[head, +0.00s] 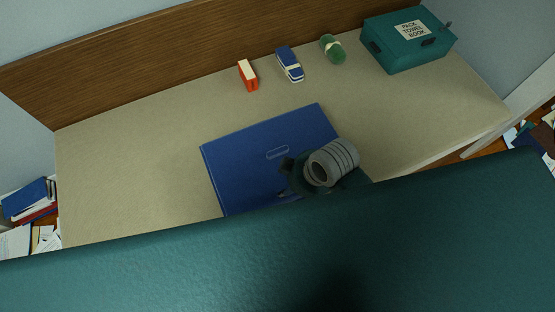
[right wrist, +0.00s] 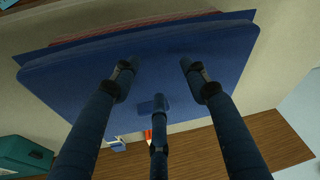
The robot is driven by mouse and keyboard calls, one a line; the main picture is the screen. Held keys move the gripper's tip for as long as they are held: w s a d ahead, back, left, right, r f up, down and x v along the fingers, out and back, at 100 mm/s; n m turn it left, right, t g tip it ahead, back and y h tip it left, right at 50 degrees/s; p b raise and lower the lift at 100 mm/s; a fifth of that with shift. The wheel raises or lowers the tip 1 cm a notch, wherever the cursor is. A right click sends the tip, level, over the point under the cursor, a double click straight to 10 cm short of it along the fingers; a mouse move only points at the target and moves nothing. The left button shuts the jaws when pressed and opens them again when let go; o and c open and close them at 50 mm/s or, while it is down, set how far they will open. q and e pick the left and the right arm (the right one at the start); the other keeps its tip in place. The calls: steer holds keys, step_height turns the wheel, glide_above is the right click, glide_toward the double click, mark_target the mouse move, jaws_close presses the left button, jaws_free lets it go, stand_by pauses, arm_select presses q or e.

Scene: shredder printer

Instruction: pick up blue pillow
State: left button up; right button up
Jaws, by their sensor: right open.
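The blue pillow (head: 250,160) looks like a flat, dark blue rectangular slab, lying on the beige surface in the middle of the head view. A small outlined mark shows on its top. In the right wrist view the blue slab (right wrist: 200,45) fills the upper middle, with a reddish layer at its far edge. My right gripper (head: 290,172) is over its right front part. Its fingers (right wrist: 160,72) are spread open with nothing between them; whether they touch the slab I cannot tell. The slab's front right corner is hidden by my arm. My left gripper is out of view.
An orange-and-white box (head: 247,75), a blue-and-white item (head: 289,64), a green roll (head: 333,49) and a teal labelled box (head: 405,42) stand along the back by a wooden board (head: 160,65). The beige surface (head: 130,170) left of the slab is clear.

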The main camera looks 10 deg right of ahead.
steer(key=w+a+n, duration=0.1)
steer(key=w+a+r+n, duration=0.1)
steer(key=a+n, duration=0.1)
steer(key=w+a+n, duration=0.1)
steer(key=w+a, duration=0.1)
steer(key=shift+w+a+r+g+y, duration=0.1)
steer(key=shift+a+r+g+y, duration=0.05)
steer(key=shift+a+g+y, duration=0.2)
steer(key=w+a+r+n, duration=0.1)
steer(key=w+a+n, duration=0.1)
steer(key=w+n, duration=0.15)
steer(key=n+g+h, duration=0.2)
steer(key=n+h, duration=0.2)
steer(key=n, duration=0.2)
glide_toward(276, 149)
steer(key=f, duration=0.6)
steer(key=d+f, duration=0.1)
steer(key=f, duration=0.2)
steer(key=shift+d, duration=0.1)
steer(key=shift+w+r, duration=0.1)
jaws_close()
